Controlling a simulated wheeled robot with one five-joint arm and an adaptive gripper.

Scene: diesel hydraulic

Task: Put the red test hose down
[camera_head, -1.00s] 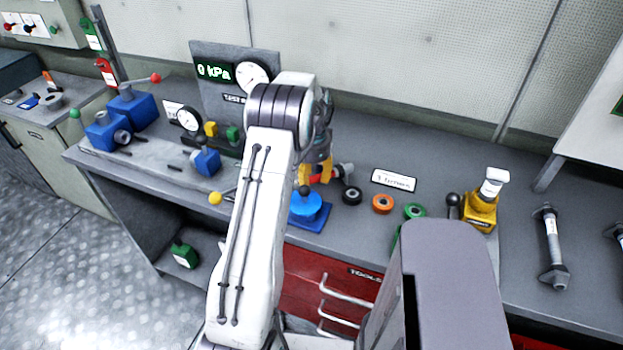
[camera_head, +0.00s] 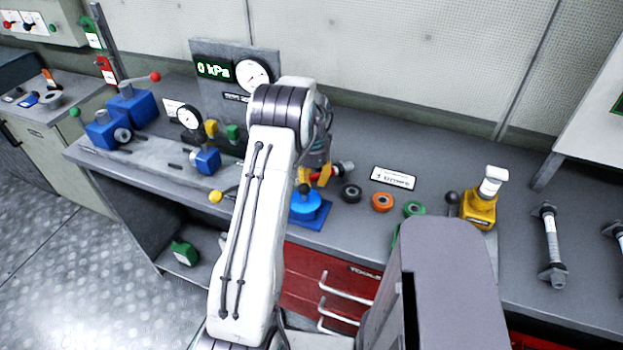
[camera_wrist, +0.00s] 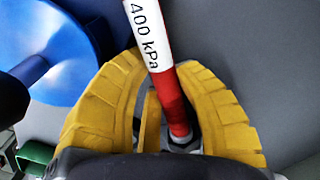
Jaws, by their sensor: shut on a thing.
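The red test hose (camera_wrist: 171,95) runs up between the yellow fingers of my gripper (camera_wrist: 163,68) in the wrist view. It carries a white label reading "400 kPa", with a metal fitting at its lower end. My gripper is shut on it. Most of the hose is hidden there. I cannot tell whether it touches the bench.
The blue device (camera_head: 309,207) stands close by; its blue disc (camera_wrist: 50,50) fills the wrist view's left. Black (camera_head: 351,193), orange (camera_head: 382,202) and green (camera_head: 414,209) rings lie right of the gripper, before a white sign (camera_head: 394,178). A yellow device (camera_head: 479,207) stands farther right.

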